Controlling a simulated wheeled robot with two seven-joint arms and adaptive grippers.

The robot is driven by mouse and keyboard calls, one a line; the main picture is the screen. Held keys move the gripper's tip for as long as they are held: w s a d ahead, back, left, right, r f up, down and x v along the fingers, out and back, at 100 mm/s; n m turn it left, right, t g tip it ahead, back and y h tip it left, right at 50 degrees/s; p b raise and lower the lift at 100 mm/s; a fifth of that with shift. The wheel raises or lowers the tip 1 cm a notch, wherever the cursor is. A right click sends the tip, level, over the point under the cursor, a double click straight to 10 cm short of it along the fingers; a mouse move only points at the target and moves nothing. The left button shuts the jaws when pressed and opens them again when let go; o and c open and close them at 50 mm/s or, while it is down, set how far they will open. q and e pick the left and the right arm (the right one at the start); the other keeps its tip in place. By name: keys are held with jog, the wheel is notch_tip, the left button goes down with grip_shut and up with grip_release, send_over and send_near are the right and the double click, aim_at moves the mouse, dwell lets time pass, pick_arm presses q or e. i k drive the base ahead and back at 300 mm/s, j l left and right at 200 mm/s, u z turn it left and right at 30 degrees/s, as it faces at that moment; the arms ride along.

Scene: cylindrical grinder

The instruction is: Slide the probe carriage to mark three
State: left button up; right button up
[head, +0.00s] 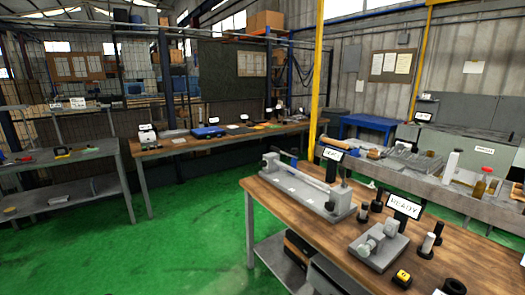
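A long grey bench fixture (300,190) lies along the far left edge of the wooden workbench, with a bar or rail running lengthwise. A block (271,160) stands at its left end and an upright dark-and-grey part (338,192) at its right end. I cannot tell which part is the probe carriage. Small pale labels show on the fixture's front, too small to read as marks. A small tilted display (333,154) stands behind it. Neither of my grippers is in view.
A smaller grey fixture (379,246) with a cylindrical part sits nearer on the workbench (330,235), before a display reading READY (404,206). Several dark and pale cylinders and a yellow-topped black block (402,279) stand around it. Green floor (180,245) is clear to the left.

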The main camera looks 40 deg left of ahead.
aim_at(294, 162)
jog(key=u, duration=1.15)
